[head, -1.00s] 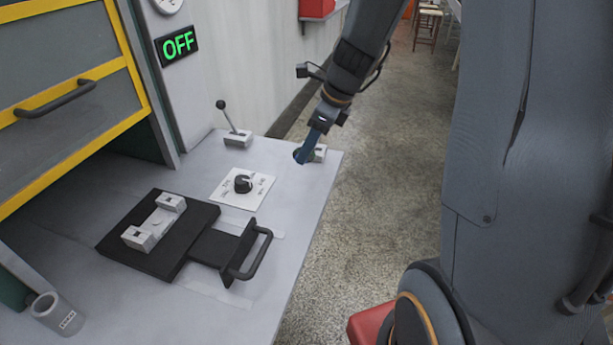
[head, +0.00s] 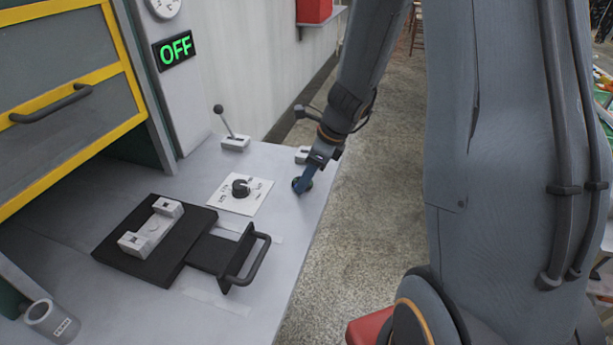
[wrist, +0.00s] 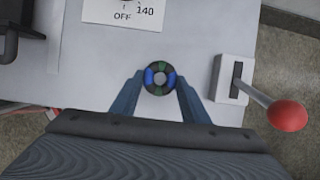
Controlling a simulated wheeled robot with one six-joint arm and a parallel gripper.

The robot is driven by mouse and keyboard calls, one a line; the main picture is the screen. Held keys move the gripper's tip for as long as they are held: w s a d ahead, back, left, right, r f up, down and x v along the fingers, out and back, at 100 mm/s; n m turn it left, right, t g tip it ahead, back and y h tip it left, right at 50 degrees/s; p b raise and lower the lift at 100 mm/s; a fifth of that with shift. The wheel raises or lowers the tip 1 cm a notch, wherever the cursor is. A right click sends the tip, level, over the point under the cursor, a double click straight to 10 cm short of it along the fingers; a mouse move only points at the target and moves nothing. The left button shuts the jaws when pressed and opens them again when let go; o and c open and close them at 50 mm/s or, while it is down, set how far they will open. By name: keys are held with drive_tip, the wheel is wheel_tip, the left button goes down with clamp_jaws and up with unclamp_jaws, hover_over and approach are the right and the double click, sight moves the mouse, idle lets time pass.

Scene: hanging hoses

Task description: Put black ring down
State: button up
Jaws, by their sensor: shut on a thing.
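The black ring (wrist: 160,78), with blue and green patches, is between my gripper's (wrist: 159,84) two blue fingertips in the wrist view. My gripper is shut on it. In the head view my gripper (head: 303,184) is at the right part of the grey bench (head: 265,290), near its right edge, with the ring (head: 299,186) at its fingertips. I cannot tell whether the ring touches the bench top.
A red-knobbed lever (wrist: 287,115) stands right of my gripper in the wrist view. A dial plate (head: 240,193) lies left of my gripper. A black sliding plate with a handle (head: 257,259) is nearer the front. Bare bench lies around the ring.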

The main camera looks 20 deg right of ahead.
drive_tip(key=o, duration=1)
drive_tip(key=shift+f, duration=0.1)
drive_tip(key=shift+d+r, duration=0.1)
drive_tip(key=shift+r, duration=0.3)
drive_tip(key=v, duration=1.1)
drive_tip(key=shift+s+a+f+n+g+h+p, duration=0.2)
drive_tip(key=shift+s+a+f+n+h, duration=0.5)
drive_tip(key=shift+s+n, duration=2.6)
drive_tip(key=shift+s+a+f+n+g+h, duration=0.35)
drive_tip(key=shift+s+a+f+n+h, duration=0.75)
drive_tip(key=shift+n, duration=4)
drive_tip(key=shift+s+a+f+n+g+h+p, duration=0.2)
drive_tip(key=shift+s+a+n, duration=0.3)
drive_tip(key=shift+s+n, duration=3)
drive_tip(key=shift+w+n, duration=0.7)
drive_tip(key=shift+w, duration=0.05)
